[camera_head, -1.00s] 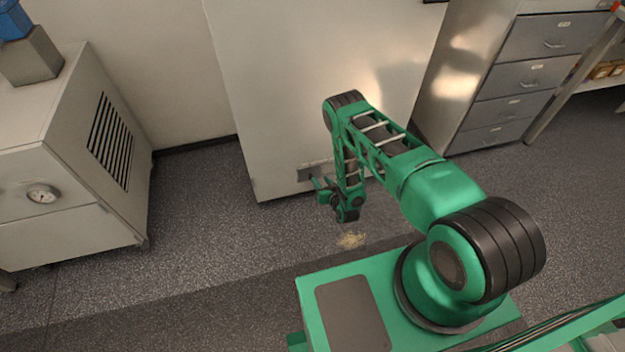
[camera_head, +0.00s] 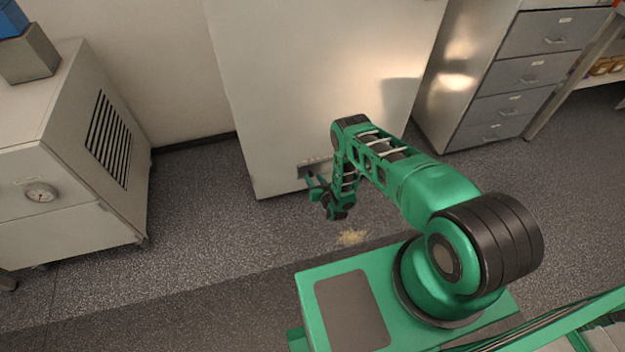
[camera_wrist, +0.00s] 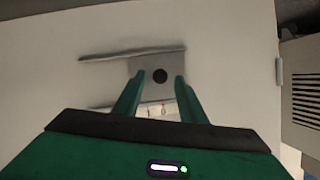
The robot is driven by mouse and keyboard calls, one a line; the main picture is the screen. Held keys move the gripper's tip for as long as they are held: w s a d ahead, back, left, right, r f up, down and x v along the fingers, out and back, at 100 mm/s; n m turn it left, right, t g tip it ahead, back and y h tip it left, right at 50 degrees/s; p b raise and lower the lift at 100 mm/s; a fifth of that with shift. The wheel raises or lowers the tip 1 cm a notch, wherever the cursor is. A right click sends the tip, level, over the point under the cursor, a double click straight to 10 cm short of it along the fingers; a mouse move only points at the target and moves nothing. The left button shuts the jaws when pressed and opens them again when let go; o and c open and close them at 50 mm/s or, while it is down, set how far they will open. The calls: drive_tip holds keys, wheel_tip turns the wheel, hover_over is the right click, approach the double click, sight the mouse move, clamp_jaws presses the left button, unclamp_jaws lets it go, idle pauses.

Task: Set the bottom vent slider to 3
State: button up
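The bottom vent slider is low on the front of the tall pale cabinet (camera_head: 300,80).
A pale cabinet with a slatted grille (camera_head: 108,140) and a dial (camera_head: 41,193) stands at the left. A grey drawer unit (camera_head: 515,85) stands at the right. The speckled floor (camera_head: 210,220) is clear, apart from a small tan patch (camera_head: 352,237).

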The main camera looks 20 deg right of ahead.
drive_tip(key=shift+w+f, duration=0.25)
drive_tip(key=shift+w, duration=0.4)
drive_tip(key=shift+c, duration=0.4)
clamp_jaws()
